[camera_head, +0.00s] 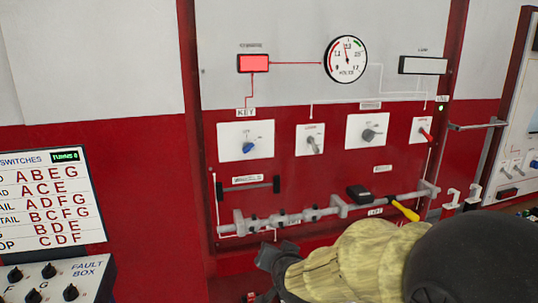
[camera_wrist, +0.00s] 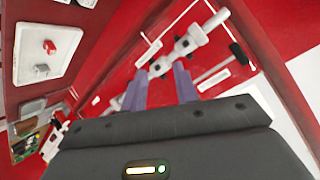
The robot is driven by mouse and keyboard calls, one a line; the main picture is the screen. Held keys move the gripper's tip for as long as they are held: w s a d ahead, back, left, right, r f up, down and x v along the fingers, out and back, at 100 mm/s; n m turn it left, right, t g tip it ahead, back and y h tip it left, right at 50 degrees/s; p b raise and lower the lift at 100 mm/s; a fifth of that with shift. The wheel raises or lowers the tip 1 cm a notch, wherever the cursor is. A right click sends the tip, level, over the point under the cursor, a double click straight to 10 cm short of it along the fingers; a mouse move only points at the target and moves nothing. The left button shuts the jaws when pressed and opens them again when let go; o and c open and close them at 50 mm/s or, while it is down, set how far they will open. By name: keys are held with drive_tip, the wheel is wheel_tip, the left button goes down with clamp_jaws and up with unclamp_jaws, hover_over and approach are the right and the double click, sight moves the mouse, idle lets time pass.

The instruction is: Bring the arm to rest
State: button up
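My arm reaches in from the lower right of the head view, in front of the lower part of a red and white trainer panel (camera_head: 290,185). In the wrist view my gripper (camera_wrist: 160,85) shows two purple fingers with a gap between them, and nothing is held there. The fingers point toward the grey pipe rail (camera_wrist: 190,42) low on the panel. That rail (camera_head: 275,219) also shows in the head view. I cannot tell whether the fingers touch it. In the head view my gripper's fingertips are not clear.
The panel carries a lit red indicator (camera_head: 253,63), a round gauge (camera_head: 345,60), a blue key knob (camera_head: 248,148) and a red-handled switch (camera_head: 426,134). A yellow-handled lever (camera_head: 404,210) juts from the rail near my arm. A fault box (camera_head: 50,285) stands at the lower left.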

drive_tip(key=s+d+f+n+g+h, duration=0.1)
drive_tip(key=s+d+f+n+g, duration=0.1)
drive_tip(key=s+d+f+g, duration=0.55)
drive_tip(key=s+d+f+n+g+h, duration=0.15)
drive_tip(key=s+d+f, duration=0.35)
drive_tip(key=s, duration=0.5)
wheel_tip(320, 180, up, 16)
drive_tip(key=d+p, duration=0.1)
drive_tip(key=p, duration=1.4)
drive_tip(key=shift+s+g, duration=0.3)
drive_tip(key=shift+d+f, duration=0.1)
drive_tip(key=shift+f, duration=0.1)
drive_tip(key=shift+w+d, duration=0.15)
